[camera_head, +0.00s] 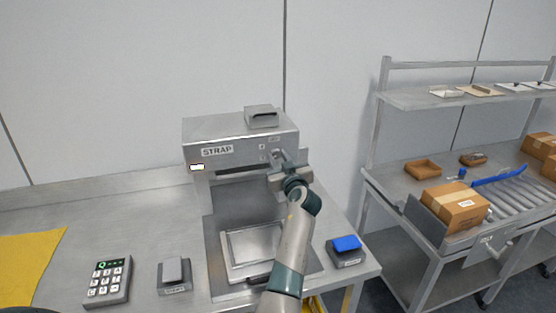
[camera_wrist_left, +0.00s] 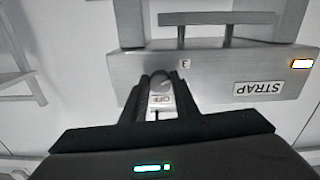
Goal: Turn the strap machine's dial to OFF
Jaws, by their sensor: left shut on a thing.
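The strap machine (camera_head: 240,133) is a grey metal press with a STRAP label, standing on the steel bench. It shows upside down in the left wrist view (camera_wrist_left: 215,70). My left gripper (camera_head: 279,161) is at the right end of its front face, shut on the dial there. My right gripper is not in view.
A keypad (camera_head: 108,281), a grey-topped block (camera_head: 174,275) and a blue-topped block (camera_head: 346,250) stand on the bench. A yellow sheet (camera_head: 27,265) lies at left. At right, a separate rack holds a cardboard box (camera_head: 455,207) beside rollers (camera_head: 510,191).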

